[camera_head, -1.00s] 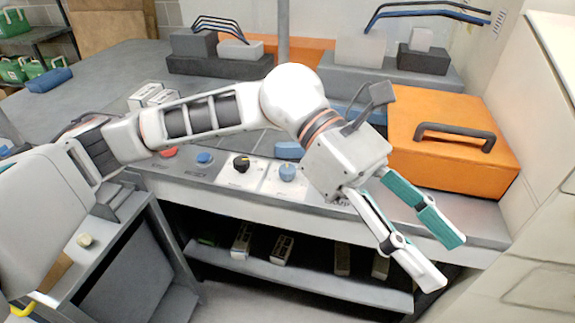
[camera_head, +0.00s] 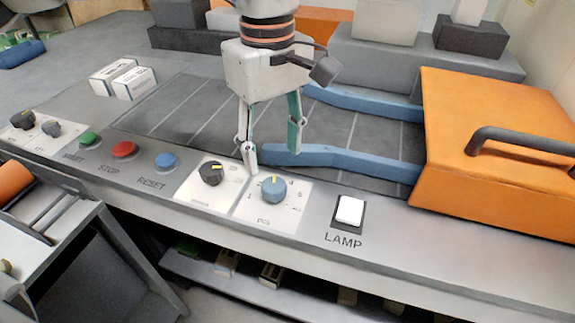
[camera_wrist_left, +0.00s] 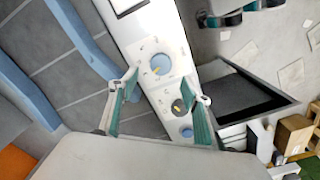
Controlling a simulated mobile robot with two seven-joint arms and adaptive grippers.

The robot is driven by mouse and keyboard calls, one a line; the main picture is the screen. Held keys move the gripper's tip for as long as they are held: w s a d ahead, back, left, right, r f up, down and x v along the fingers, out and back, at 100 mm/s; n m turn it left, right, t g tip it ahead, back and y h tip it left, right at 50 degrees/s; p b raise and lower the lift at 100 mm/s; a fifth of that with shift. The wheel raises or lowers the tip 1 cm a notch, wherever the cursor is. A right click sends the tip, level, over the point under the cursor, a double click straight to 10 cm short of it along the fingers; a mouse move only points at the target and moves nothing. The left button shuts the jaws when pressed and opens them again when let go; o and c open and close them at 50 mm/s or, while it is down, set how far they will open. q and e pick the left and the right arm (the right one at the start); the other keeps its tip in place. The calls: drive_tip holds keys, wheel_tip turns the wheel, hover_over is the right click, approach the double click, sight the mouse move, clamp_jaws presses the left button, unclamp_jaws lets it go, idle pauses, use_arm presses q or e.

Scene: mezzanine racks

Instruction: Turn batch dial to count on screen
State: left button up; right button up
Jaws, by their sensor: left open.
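A blue dial (camera_head: 274,189) with a yellow pointer mark sits on a white plate with a number scale and a "PCS" label. It also shows in the left wrist view (camera_wrist_left: 160,64). A black dial (camera_head: 211,173) with a yellow mark is on the plate to its left. My left gripper (camera_head: 272,162) is open and empty, pointing down just behind and above the blue dial, not around it. In the left wrist view its fingers (camera_wrist_left: 166,88) frame the dial plates. Dark and teal parts at that view's top may be my right gripper; I cannot tell. No count screen is visible.
A white lamp switch (camera_head: 349,210) is right of the dial. Red stop (camera_head: 124,149), green start (camera_head: 87,138) and blue reset (camera_head: 165,160) buttons are left. A blue bar (camera_head: 345,160) lies behind, and an orange box (camera_head: 490,130) with a dark handle stands at right.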

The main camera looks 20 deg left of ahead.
sight(274, 185)
use_arm(q)
drive_tip(key=shift+s+f+b, duration=0.1)
drive_tip(key=shift+f+b, duration=0.7)
drive_tip(key=shift+f, duration=3.05)
drive_tip(key=shift+c, duration=0.3)
drive_tip(key=c, duration=1.1)
